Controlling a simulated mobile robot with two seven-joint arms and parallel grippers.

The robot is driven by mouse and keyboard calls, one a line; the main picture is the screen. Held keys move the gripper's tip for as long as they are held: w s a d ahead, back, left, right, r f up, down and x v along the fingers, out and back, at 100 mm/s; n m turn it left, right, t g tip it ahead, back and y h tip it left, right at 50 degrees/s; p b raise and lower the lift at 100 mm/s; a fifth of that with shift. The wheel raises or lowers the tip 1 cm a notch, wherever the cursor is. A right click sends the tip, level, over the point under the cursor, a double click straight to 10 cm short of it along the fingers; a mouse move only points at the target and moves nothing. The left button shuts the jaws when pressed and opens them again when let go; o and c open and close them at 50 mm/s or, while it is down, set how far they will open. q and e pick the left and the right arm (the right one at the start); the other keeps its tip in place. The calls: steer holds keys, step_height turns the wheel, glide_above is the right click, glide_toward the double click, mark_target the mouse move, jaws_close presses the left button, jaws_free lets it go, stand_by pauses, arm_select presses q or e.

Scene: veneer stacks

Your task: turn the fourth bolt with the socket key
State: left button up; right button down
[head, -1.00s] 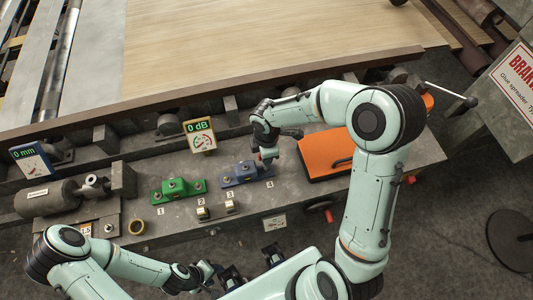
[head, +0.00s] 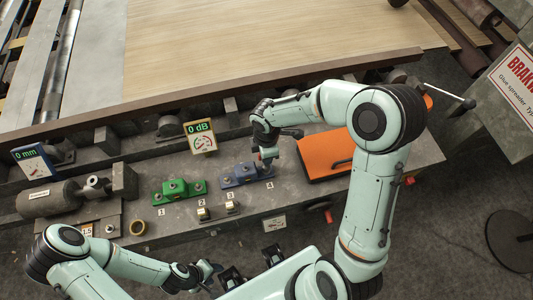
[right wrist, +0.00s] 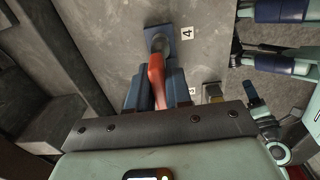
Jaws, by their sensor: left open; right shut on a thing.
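My right gripper (right wrist: 157,98) is shut on the socket key (right wrist: 156,76), which has an orange-red grip. In the right wrist view the key's far end is over the end of the blue bracket (right wrist: 160,33), beside label 4 (right wrist: 187,32). The fourth bolt is hidden under it; I cannot tell how deep the key sits. In the head view the right gripper (head: 266,155) is above the right end of the blue bracket (head: 240,176). My left gripper (head: 213,268) is open and empty, low in the view, away from the brackets.
A green bracket (head: 178,189) stands to the left on the bench. A 0 dB gauge (head: 201,137) is behind the brackets. An orange pad (head: 325,154) lies to the right. Small brass blocks (head: 204,214) and a brass ring (head: 137,227) are in front.

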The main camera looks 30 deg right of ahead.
arm_select(q)
steer(key=shift+w+r, duration=0.15)
steer(key=shift+r, duration=0.1)
arm_select(e)
steer(key=shift+r, duration=0.35)
stand_by(0.3)
steer(key=shift+r+p, duration=0.6)
steer(key=shift+r, duration=0.05)
steer(key=shift+r+p, duration=1.1)
steer(key=shift+r, duration=0.8)
arm_select(q)
steer(key=w+r, duration=0.1)
steer(key=r, duration=0.1)
steer(key=w+r, duration=0.1)
steer(key=shift+w+r, duration=0.35)
arm_select(e)
steer(key=shift+f, duration=0.1)
arm_select(q)
steer(key=shift+s, duration=0.1)
